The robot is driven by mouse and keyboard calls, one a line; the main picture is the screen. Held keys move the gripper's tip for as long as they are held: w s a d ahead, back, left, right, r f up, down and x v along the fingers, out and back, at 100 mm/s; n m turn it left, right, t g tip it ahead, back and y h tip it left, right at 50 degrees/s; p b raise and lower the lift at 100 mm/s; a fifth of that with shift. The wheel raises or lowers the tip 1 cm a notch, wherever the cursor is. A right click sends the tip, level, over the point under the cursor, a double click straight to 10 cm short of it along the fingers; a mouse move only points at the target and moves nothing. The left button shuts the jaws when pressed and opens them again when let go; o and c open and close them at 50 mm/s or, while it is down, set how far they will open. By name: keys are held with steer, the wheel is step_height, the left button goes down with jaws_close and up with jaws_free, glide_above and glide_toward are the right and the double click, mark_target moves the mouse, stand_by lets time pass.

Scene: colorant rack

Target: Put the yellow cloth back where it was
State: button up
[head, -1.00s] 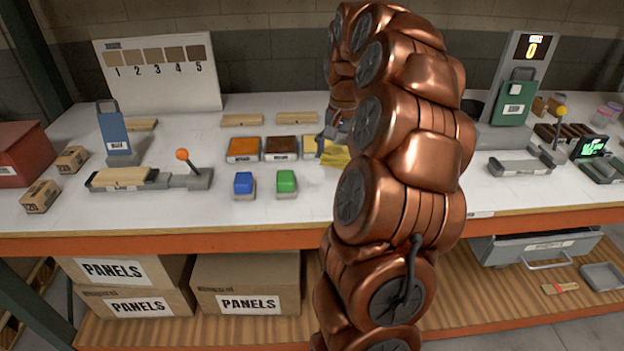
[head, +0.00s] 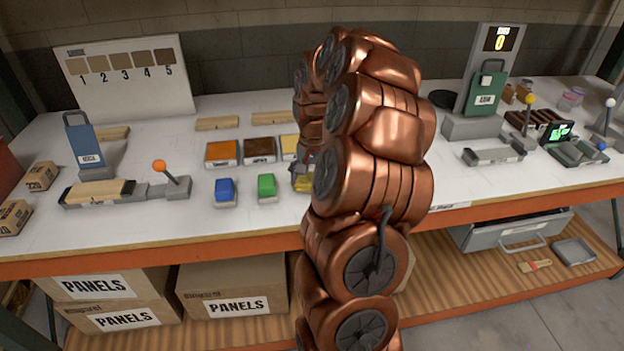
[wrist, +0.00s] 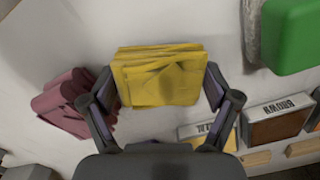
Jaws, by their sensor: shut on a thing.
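The yellow cloth (wrist: 160,75) is a folded, layered bundle between the two fingers of my gripper (wrist: 160,92) in the wrist view. My gripper is shut on it, one finger against each side. In the head view only a small piece of the yellow cloth (head: 303,186) shows below my gripper (head: 302,172), right of the green block (head: 266,186). My copper arm hides the rest. I cannot tell whether the cloth touches the tabletop.
A dark red folded cloth (wrist: 62,103) lies close beside my left finger in the wrist view. The brown tray (head: 260,149), orange tray (head: 221,152) and blue block (head: 225,190) stand left of my gripper. An orange-knobbed lever (head: 160,166) stands farther left.

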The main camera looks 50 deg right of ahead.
steer(key=shift+f, duration=0.35)
steer(key=shift+f, duration=0.2)
steer(key=o, duration=1)
steer(key=shift+c, duration=0.2)
steer(key=shift+r, duration=0.1)
step_height(320, 180, up, 12)
steer(key=b, duration=0.2)
steer(key=shift+r+b, duration=0.15)
steer(key=shift+b, duration=0.15)
